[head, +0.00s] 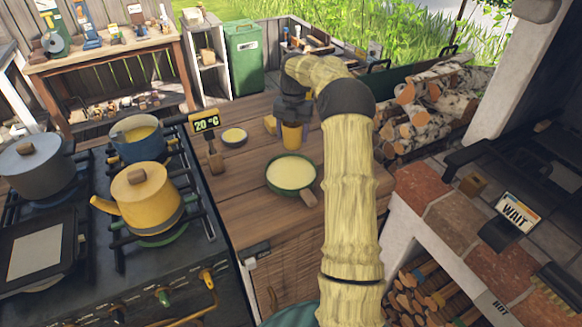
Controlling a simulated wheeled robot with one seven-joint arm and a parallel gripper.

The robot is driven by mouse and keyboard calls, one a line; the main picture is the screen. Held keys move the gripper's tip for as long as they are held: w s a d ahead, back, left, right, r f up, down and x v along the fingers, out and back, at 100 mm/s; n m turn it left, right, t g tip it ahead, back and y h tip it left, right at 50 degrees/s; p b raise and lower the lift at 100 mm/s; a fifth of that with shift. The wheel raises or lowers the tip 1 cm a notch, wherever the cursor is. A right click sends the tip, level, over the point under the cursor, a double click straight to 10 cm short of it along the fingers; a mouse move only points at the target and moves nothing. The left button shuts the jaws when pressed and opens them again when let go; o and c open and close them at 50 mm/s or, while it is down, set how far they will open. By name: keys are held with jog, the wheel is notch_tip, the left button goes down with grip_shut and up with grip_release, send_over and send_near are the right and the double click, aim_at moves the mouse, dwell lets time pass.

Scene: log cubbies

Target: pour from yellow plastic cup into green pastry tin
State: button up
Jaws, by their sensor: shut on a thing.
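The yellow plastic cup (291,138) is upright, below my gripper (292,118) at the back of the wooden counter. My gripper is shut on the cup; the dark wrist hides the cup's upper part and rim. I cannot tell whether the cup's base touches the counter. A round green vessel (271,184), the likeliest green pastry tin, sits on the counter in front of the cup. It holds a pale yellow filling, and a wooden handle points to the lower right. The cup's contents are hidden.
A yellow block (269,125) sits beside the cup. A yellow kettle (143,190) and a blue pot (137,146) are on the stove. The counter's front left is clear.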

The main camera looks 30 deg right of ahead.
dwell(0.3)
notch_tip(320, 180, up, 5)
jog(key=p, duration=0.5)
jog(key=shift+r+p, duration=0.1)
jog(key=shift+p, duration=0.25)
dwell(0.3)
